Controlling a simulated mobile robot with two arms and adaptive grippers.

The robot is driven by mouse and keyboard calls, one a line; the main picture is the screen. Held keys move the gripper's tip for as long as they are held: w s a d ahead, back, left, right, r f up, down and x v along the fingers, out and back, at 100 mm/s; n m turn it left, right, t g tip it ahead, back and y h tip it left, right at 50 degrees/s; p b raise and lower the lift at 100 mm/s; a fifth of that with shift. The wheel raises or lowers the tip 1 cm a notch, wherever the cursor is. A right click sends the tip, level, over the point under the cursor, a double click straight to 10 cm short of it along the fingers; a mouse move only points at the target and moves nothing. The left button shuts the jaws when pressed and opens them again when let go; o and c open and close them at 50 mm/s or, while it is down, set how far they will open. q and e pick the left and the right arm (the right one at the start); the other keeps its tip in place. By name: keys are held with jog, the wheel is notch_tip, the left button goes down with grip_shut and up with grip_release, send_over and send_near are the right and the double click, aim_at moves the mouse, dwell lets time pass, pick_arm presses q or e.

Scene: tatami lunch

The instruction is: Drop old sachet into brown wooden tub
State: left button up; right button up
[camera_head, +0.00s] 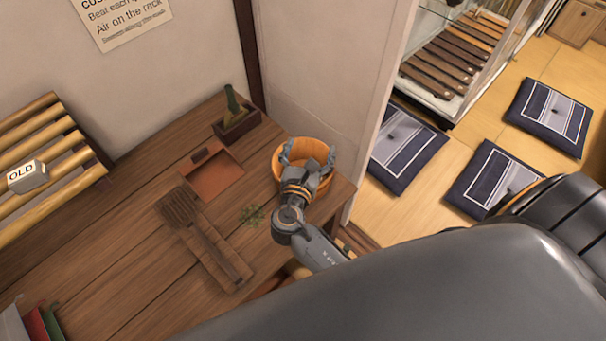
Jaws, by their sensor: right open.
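The brown wooden tub (279,181) is a round orange-brown bucket near the right end of the wooden table. My right gripper (307,153) is open over the tub's mouth, with its fingers spread to either side inside the rim. The gripper and wrist cover much of the tub's inside. I cannot make out a sachet there. A white block marked "OLD" (27,175) rests on the slatted rack at the left. My left gripper is not in view.
A wall panel (320,70) stands behind the tub. Cushions (405,150) lie on the floor beyond.

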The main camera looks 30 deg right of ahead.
jog(key=v, duration=1.2)
dwell(0.3)
